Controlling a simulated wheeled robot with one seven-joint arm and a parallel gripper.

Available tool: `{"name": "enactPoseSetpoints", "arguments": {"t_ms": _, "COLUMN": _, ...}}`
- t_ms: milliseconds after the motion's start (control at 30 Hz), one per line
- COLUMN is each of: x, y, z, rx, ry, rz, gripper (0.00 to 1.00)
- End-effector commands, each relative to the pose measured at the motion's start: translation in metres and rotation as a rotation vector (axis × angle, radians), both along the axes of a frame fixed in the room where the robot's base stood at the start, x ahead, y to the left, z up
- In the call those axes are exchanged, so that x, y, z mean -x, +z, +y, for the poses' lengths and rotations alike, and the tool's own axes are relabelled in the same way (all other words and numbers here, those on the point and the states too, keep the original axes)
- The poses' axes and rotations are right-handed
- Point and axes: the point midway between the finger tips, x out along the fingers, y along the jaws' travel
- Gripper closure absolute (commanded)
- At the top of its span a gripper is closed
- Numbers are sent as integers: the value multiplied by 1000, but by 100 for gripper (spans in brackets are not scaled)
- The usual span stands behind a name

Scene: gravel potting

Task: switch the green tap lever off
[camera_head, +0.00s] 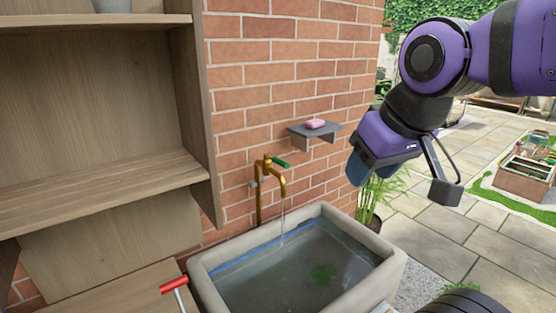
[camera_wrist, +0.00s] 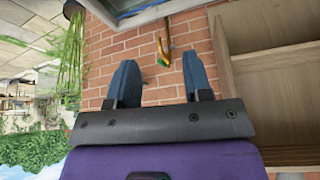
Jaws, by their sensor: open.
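The brass tap (camera_head: 262,190) stands against the brick wall at the back of the stone sink (camera_head: 207,284), with a thin stream of water running from its spout. Its green lever (camera_head: 281,162) sits on top, pointing right. My gripper (camera_head: 357,174) is in the air right of the tap, apart from it, with blue fingers. In the wrist view, which is upside down, my gripper (camera_wrist: 160,62) has its fingers spread with nothing between them. The green lever (camera_wrist: 162,62) and the tap (camera_wrist: 166,42) appear beyond, in line with the gap.
A small grey wall shelf (camera_head: 316,132) with pink soap (camera_head: 315,123) juts out right of the tap. Wooden shelving (camera_head: 100,195) stands left. A red-handled tool (camera_head: 174,284) is at the sink's left. A potted plant (camera_head: 375,190) stands behind the sink's right end.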

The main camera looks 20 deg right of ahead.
Motion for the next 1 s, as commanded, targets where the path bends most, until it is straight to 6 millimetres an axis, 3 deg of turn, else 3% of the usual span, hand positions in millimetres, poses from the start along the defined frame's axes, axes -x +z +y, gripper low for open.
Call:
{"name": "enactPoseSetpoints", "arguments": {"t_ms": 33, "x": 0, "y": 0, "z": 0, "rx": 0, "ry": 0, "rz": 0, "gripper": 66}}
{"name": "enactPoseSetpoints", "arguments": {"t_ms": 200, "x": -10, "y": 2, "z": -2, "rx": -8, "ry": 4, "rz": 8, "gripper": 100}}
{"name": "enactPoseSetpoints", "arguments": {"t_ms": 367, "x": -38, "y": 4, "z": -7, "rx": -22, "ry": 8, "rz": 31, "gripper": 100}}
{"name": "enactPoseSetpoints", "arguments": {"t_ms": 567, "x": -85, "y": 1, "z": -13, "rx": -22, "ry": 3, "rz": 65, "gripper": 100}}
{"name": "enactPoseSetpoints", "arguments": {"t_ms": 1000, "x": -190, "y": -26, "z": -6, "rx": 67, "ry": -18, "rz": 118, "gripper": 100}}
